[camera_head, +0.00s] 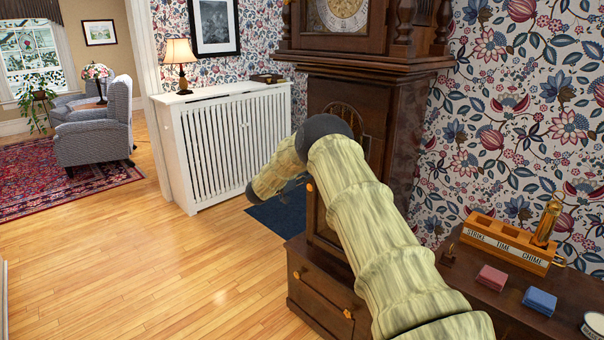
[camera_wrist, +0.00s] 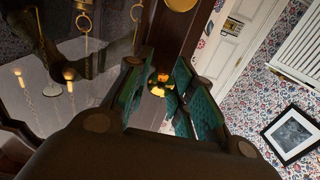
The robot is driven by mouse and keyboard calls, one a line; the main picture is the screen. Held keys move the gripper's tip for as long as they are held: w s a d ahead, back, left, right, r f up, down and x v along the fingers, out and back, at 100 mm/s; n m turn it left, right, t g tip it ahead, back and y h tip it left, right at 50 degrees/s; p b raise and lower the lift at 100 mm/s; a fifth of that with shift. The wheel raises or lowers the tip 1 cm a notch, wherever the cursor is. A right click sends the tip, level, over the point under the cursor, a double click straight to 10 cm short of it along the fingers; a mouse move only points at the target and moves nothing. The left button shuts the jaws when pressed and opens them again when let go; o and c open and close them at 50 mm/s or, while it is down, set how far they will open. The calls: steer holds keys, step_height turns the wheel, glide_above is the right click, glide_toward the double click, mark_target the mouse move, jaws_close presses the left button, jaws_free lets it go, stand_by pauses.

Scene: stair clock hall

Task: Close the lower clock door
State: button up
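The tall dark wood clock (camera_head: 400,122) stands against the floral wall, with a brass dial (camera_head: 343,12) at the top. Below it, a narrow wooden upright with a small brass knob (camera_head: 309,187) shows left of my arm, apparently the lower door's edge; my arm hides most of the door, and its angle is unclear. In the wrist view my gripper (camera_wrist: 158,92) is open, with teal-padded fingers apart. A shiny brass round piece (camera_wrist: 158,82) shows between or beyond them; contact is unclear. Dark glass with chains and brass fittings fills the left of that view.
A dark wood drawer front (camera_head: 318,300) with brass knobs is low beside my arm. A wooden box labelled STRIKE TIME CHIME (camera_head: 505,243), a pink block (camera_head: 491,276) and a blue block (camera_head: 539,301) sit at right. A white radiator cover (camera_head: 225,145) and open floor lie left.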

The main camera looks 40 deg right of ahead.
steer(key=shift+o, duration=1.4)
steer(key=shift+a, duration=0.1)
steer(key=s+a, duration=0.1)
steer(key=a, duration=1)
steer(key=shift+s+a, duration=0.3)
steer(key=shift+a, duration=0.05)
